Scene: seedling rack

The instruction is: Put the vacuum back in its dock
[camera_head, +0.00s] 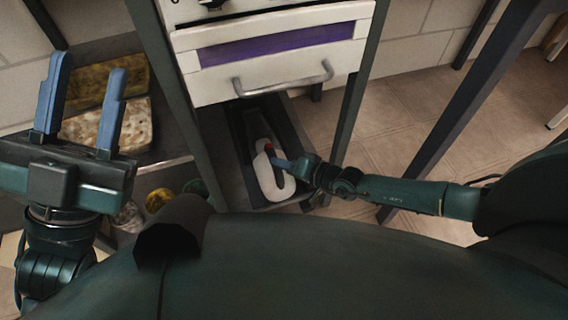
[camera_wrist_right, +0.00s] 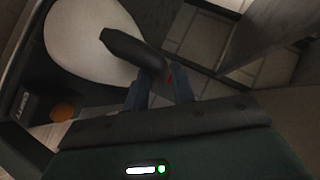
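The vacuum (camera_head: 266,178), a white rounded hand-held body with a dark slot and a red spot, sits in a dark open-topped bin (camera_head: 236,178) below the drawer. In the right wrist view its white body (camera_wrist_right: 78,48) and dark handle-like part (camera_wrist_right: 130,47) fill the upper left. My right gripper (camera_head: 279,163) reaches in from the right to the vacuum. Its fingers (camera_wrist_right: 160,88) are apart, with the dark part's end at their tips; contact is unclear. My left gripper (camera_head: 84,100) is open and empty, raised at the left. I cannot identify the dock for certain.
A white drawer front with a purple panel (camera_head: 275,42) and a metal handle (camera_head: 284,84) is above the bin. Dark frame posts stand on both sides. Shelves with seedling trays (camera_head: 100,128) and pots (camera_head: 158,199) are at the left. Tiled floor (camera_head: 400,120) is clear at the right.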

